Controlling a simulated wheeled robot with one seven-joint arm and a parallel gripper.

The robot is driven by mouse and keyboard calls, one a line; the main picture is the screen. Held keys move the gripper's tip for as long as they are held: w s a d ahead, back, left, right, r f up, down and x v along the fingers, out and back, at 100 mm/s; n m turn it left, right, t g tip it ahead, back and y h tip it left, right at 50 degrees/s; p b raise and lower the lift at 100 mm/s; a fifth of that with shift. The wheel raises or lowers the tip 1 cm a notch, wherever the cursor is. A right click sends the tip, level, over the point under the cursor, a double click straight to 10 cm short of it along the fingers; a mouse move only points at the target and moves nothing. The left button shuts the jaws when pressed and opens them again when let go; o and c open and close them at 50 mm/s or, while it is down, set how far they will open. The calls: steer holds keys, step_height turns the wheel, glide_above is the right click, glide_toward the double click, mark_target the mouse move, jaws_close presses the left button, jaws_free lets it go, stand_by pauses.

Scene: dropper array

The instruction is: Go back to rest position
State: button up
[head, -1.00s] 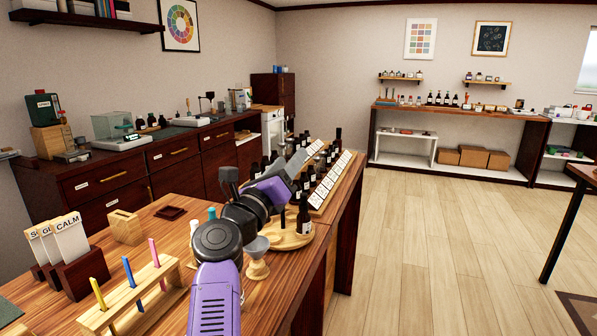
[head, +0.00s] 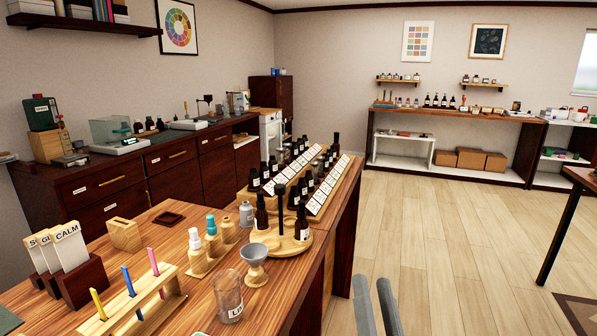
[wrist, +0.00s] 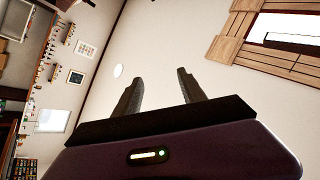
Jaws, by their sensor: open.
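My gripper (head: 376,305) shows at the bottom edge of the head view as two grey fingers, spread apart with nothing between them. It is to the right of the wooden table (head: 265,310), over the floor as seen in the picture. In the wrist view my gripper (wrist: 160,90) has its two dark fingers apart and empty, with the ceiling and a wall behind them. The rest of my arm is out of the head view.
On the table stand a glass beaker (head: 228,296), a small funnel on a stand (head: 254,262), a round wooden tray (head: 290,243) with dark bottles, and a rack with coloured sticks (head: 140,292). A dark table (head: 578,178) stands at the right. The floor (head: 450,240) between is clear.

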steer(key=s+d+f+n+g, duration=0.2)
steer(key=s+f+g, duration=0.1)
steer(key=s, duration=1)
steer(key=s+d+f+n+g+h+p, duration=0.1)
steer(key=s+f, duration=0.5)
steer(key=s, duration=0.7)
steer(key=s+d+f+n+g+p, duration=0.1)
steer(key=s+d+f+n+g, duration=0.2)
steer(key=s, duration=1)
steer(key=d+f+g, duration=0.1)
steer(key=g, duration=0.1)
steer(key=shift+d+f+g+h, duration=0.2)
steer(key=shift+d+g+h, duration=0.1)
steer(key=shift+g+h, duration=0.1)
